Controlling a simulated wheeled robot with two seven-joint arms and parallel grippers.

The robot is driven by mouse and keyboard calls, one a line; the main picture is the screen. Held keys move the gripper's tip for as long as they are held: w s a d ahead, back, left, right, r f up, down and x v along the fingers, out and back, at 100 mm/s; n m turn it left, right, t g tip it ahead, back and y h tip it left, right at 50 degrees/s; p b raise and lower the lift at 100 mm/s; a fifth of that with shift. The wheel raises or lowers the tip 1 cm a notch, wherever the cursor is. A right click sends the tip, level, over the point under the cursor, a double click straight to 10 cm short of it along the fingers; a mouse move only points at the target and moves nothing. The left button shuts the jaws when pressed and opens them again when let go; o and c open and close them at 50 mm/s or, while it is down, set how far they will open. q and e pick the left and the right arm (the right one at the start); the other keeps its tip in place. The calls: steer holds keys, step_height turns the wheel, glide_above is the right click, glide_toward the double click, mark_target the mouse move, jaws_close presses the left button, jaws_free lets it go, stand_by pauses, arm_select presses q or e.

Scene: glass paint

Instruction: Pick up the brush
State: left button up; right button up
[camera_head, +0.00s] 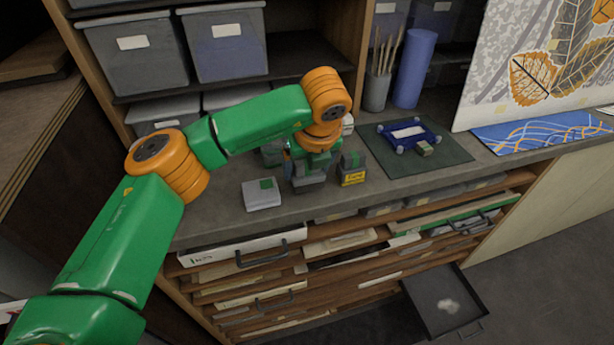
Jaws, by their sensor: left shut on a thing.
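My left arm comes in from the left, and my left gripper (311,181) points down at the worktop among several small dark paint containers. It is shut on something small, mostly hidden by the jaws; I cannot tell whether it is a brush. Several pale, thin brushes (384,53) stand upright in a grey cup (377,92) at the back of the worktop, apart from my gripper. A dark container with a yellow label (353,178) stands just right of the gripper. My right gripper is out of view.
A pale box with a green square (262,194) lies left of the gripper. A blue frame (408,134) rests on a dark green mat (451,155). A blue roll (414,68) stands beside the cup. Below are shelves and an open drawer (432,315).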

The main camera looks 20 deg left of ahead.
arm_select(q)
steer(key=s+d+r+b, duration=0.3)
steer(key=s+r+b, duration=0.1)
steer(key=s+r, duration=0.7)
steer(key=s, duration=0.2)
steer(key=shift+s+d+r, duration=0.15)
steer(key=shift+s, duration=0.2)
